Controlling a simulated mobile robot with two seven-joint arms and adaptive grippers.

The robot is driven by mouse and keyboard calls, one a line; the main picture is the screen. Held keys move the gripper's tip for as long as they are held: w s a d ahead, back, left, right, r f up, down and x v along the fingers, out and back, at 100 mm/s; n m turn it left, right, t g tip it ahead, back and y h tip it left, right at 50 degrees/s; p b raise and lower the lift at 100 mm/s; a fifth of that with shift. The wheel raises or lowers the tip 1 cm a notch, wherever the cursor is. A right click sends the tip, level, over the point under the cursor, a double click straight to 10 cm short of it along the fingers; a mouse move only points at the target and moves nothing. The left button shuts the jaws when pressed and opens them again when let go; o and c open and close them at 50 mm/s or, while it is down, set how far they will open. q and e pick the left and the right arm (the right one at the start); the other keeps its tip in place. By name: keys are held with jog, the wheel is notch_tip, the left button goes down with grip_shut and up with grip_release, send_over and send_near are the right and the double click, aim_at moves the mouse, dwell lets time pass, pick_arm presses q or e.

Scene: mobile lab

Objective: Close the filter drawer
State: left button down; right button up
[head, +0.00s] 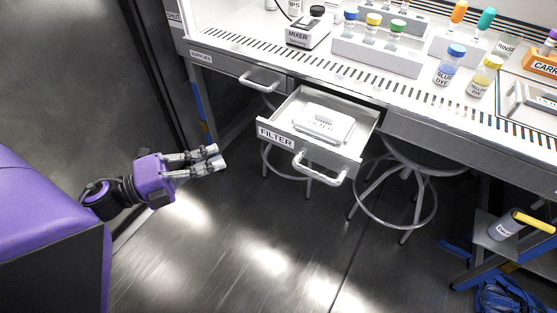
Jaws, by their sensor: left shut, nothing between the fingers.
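The filter drawer (349,157) is pulled out from under the bench and carries a "FILTER" label on its front. A white block marked as a filter (322,124) lies inside it. The drawer's white bar handle (320,170) sticks out from its front. My left gripper (221,159) is shut and empty. It is to the left of the drawer front, apart from it, over the open floor. My right gripper is not in view.
A second drawer labelled "SUPPLIES" (222,66) is shut at the left. The bench top (405,82) holds a mixer (308,32), dye bottles (450,68) and racks. Stools (407,222) stand under the bench. The floor (215,265) in front is clear.

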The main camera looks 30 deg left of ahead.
pick_arm(q)
jog(key=s+d+m+g+h, duration=0.3)
jog(key=d, duration=0.1)
jog(key=w+d, duration=0.6)
jog(key=w, duration=0.4)
jog(key=shift+w+d+r, duration=0.15)
jog(key=shift+w+d, duration=0.05)
jog(key=shift+d, duration=0.15)
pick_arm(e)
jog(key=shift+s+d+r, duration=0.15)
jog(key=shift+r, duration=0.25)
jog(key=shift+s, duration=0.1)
